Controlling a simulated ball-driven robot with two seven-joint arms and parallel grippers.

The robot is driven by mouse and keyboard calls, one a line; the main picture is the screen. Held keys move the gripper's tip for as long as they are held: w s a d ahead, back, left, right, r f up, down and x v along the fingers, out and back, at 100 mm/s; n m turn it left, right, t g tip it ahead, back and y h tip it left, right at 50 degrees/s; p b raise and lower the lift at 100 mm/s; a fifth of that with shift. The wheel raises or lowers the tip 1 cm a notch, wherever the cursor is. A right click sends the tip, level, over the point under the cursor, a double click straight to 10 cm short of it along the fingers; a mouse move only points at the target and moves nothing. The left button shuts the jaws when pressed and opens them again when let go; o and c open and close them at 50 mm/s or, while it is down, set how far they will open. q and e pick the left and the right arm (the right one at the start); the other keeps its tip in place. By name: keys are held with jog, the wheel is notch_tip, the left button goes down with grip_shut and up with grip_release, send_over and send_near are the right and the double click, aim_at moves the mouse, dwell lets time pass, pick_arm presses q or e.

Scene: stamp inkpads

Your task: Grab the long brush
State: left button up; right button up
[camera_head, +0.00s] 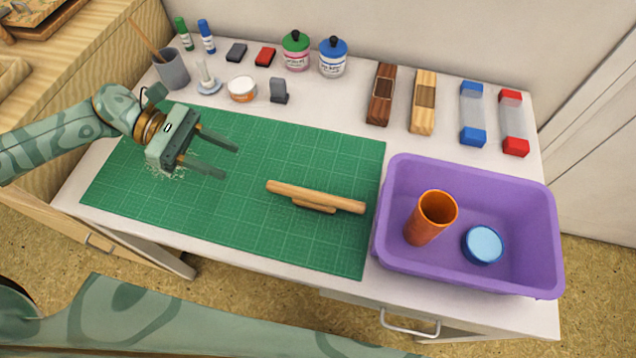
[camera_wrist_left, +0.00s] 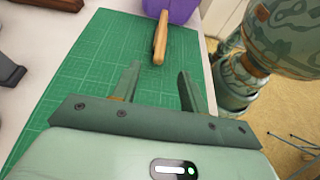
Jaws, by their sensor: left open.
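A thin wooden stick (camera_head: 147,40) that looks like a long brush handle leans up and left out of a grey cup (camera_head: 171,70) at the back left. Its lower end is hidden in the cup. A long wooden bar with a short handle piece (camera_head: 316,196) lies on the green mat; it also shows in the left wrist view (camera_wrist_left: 160,38). My left gripper (camera_head: 230,163) is open and empty over the left part of the mat, pointing right, in front of the cup and left of the bar. Its fingers also show in the left wrist view (camera_wrist_left: 160,70).
A purple bin (camera_head: 470,283) on the right holds an orange cup (camera_head: 430,218) and a blue-lidded round container (camera_head: 483,244). Bottles, markers, a white jar (camera_head: 242,90) and several blocks line the back. The green mat (camera_head: 300,240) is mostly clear.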

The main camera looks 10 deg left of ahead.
pick_arm(q)
send_near(294, 189)
jog(key=x, duration=0.3)
jog(key=shift+d+f, duration=0.25)
jog(key=x, duration=0.5)
jog(key=shift+d, duration=0.35)
grip_shut()
